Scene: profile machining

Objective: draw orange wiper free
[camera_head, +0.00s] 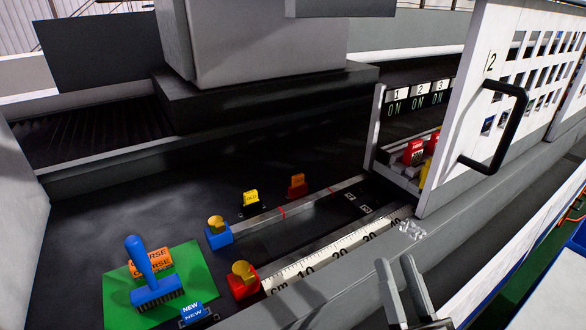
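A small orange tab-like piece (297,185) stands on the dark machine bed behind a metal bar, and I take it to be the orange wiper. Its lower part is dark and its lettering is too small to read. My gripper (395,262) is at the lower right, in front of the ruler and well apart from the orange piece. Its two grey fingers point up with a gap between them, and nothing shows in the gap. A similar yellow tab (250,198) stands to the left of the orange piece.
A metal bar (265,219) ends at a blue clamp (218,238); a ruler (320,260) ends at a red one (243,285). A blue brush (150,275) and orange labelled blocks (152,260) lie on a green mat (195,270). A white door (455,130) with black handle (515,110) stands right.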

